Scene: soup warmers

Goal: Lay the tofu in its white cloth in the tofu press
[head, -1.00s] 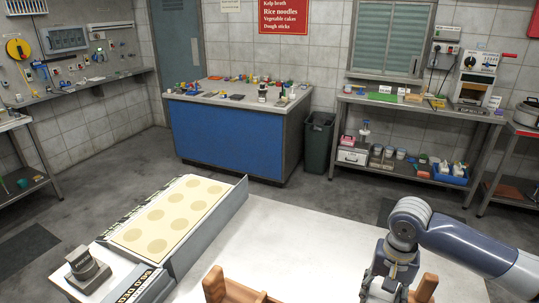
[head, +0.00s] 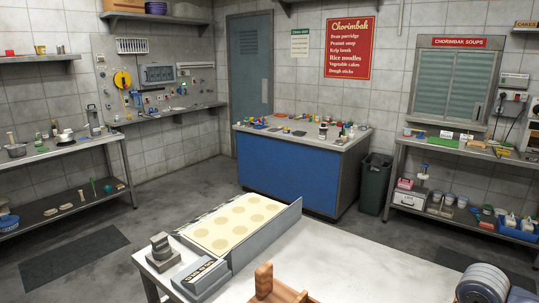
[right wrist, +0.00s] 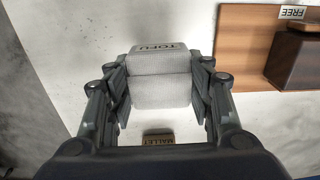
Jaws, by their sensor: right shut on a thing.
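In the right wrist view, the tofu in its white cloth (right wrist: 161,88), a pale block marked TOFU, sits between the fingers of my right gripper (right wrist: 160,92). The gripper is shut on it, with the white tabletop below. In the head view only a rounded part of my right arm shows at the bottom right; the gripper and tofu are out of that picture. A wooden piece (head: 265,281) with an upright post stands at the table's near edge, cut off by the frame; I cannot tell whether it is the tofu press. My left gripper is not in view.
In the head view, a grey tray (head: 285,217) with round pale shapes lies left on the white table (head: 370,255); the table's middle is clear.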

